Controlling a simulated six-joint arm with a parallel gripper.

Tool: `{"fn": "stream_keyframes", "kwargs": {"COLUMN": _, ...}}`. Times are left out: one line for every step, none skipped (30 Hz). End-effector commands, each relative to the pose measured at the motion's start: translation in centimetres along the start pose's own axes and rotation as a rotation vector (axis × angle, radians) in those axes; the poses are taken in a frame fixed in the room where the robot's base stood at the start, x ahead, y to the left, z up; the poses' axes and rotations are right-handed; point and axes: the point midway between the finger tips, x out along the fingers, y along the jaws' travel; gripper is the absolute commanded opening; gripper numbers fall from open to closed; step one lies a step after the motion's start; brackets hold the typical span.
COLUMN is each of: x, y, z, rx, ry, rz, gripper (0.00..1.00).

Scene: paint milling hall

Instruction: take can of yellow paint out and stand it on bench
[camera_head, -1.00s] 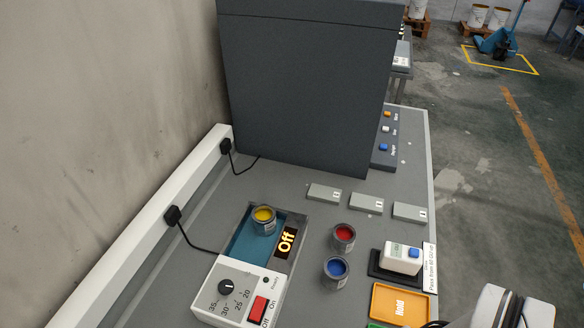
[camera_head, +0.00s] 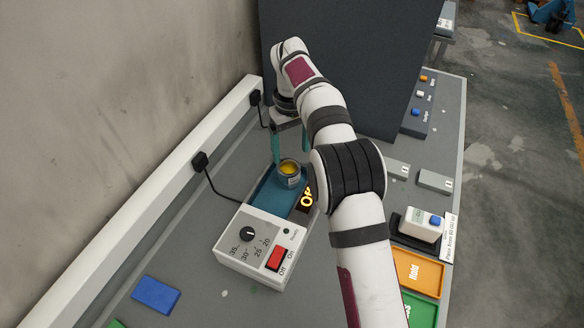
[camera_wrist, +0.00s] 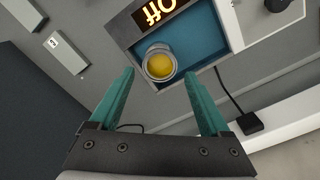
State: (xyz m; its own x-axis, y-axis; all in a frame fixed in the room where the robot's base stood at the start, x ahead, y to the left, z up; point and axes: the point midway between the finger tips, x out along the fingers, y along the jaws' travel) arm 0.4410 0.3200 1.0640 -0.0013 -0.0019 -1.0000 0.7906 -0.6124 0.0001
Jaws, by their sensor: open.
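The can of yellow paint (camera_head: 289,172) stands upright in the blue basin (camera_head: 262,198) of the white control box. It also shows in the wrist view (camera_wrist: 159,64), near the basin's edge beside the display. My gripper (camera_head: 290,160) is open, with its two teal fingers pointing down close to the can in the head view. In the wrist view the fingertips (camera_wrist: 160,72) lie on either side of the can's near edge, with nothing between them. I cannot tell the exact height of the fingertips over the can.
The control box (camera_head: 263,247) has a dial, a red switch and a lit display reading "Off". A large dark cabinet (camera_head: 350,60) stands behind. An orange Hold tray (camera_head: 418,271) and a small device (camera_head: 422,224) are at the right. A blue pad (camera_head: 155,294) lies front left.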

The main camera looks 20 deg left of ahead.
Motion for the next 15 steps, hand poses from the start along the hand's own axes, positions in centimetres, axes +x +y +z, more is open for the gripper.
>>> {"fn": "stream_keyframes", "kwargs": {"x": 1.4, "y": 0.0, "z": 0.1, "rx": 0.000, "ry": -0.004, "rz": -0.002, "gripper": 0.81}}
{"fn": "stream_keyframes", "kwargs": {"x": 2.2, "y": 0.0, "z": 0.1, "rx": 0.001, "ry": -0.004, "rz": -0.001, "gripper": 0.81}}
{"fn": "stream_keyframes", "kwargs": {"x": 3.1, "y": 0.0, "z": 0.1, "rx": 0.002, "ry": -0.002, "rz": -0.002, "gripper": 0.81}}
{"fn": "stream_keyframes", "kwargs": {"x": 3.7, "y": 0.0, "z": 0.0, "rx": 0.001, "ry": -0.002, "rz": -0.001, "gripper": 0.81}}
{"fn": "stream_keyframes", "kwargs": {"x": 4.2, "y": 0.0, "z": 0.0, "rx": 0.002, "ry": -0.002, "rz": -0.001, "gripper": 0.81}}
{"fn": "stream_keyframes", "kwargs": {"x": 4.7, "y": 0.0, "z": 0.0, "rx": 0.003, "ry": 0.000, "rz": -0.001, "gripper": 0.81}}
{"fn": "stream_keyframes", "kwargs": {"x": 5.0, "y": 0.0, "z": 0.0, "rx": 0.002, "ry": 0.001, "rz": -0.001, "gripper": 0.81}}
{"fn": "stream_keyframes", "kwargs": {"x": 5.3, "y": 0.0, "z": -0.1, "rx": 0.003, "ry": 0.001, "rz": -0.001, "gripper": 0.81}}
{"fn": "stream_keyframes", "kwargs": {"x": 6.0, "y": 0.0, "z": -0.1, "rx": 0.003, "ry": 0.000, "rz": -0.001, "gripper": 0.81}}
{"fn": "stream_keyframes", "kwargs": {"x": 6.6, "y": 0.0, "z": -0.2, "rx": 0.002, "ry": 0.000, "rz": -0.001, "gripper": 0.81}}
{"fn": "stream_keyframes", "kwargs": {"x": 7.2, "y": -0.1, "z": -0.4, "rx": 0.003, "ry": -0.001, "rz": -0.001, "gripper": 0.81}}
{"fn": "stream_keyframes", "kwargs": {"x": 8.1, "y": -0.1, "z": -0.5, "rx": 0.003, "ry": -0.001, "rz": -0.001, "gripper": 0.81}}
{"fn": "stream_keyframes", "kwargs": {"x": 8.7, "y": -0.2, "z": -0.7, "rx": 0.002, "ry": 0.000, "rz": -0.001, "gripper": 0.81}}
{"fn": "stream_keyframes", "kwargs": {"x": 9.2, "y": -0.2, "z": -0.6, "rx": 0.003, "ry": -0.001, "rz": -0.002, "gripper": 0.81}}
{"fn": "stream_keyframes", "kwargs": {"x": 9.8, "y": -0.1, "z": -0.6, "rx": 0.003, "ry": 0.000, "rz": -0.001, "gripper": 0.81}}
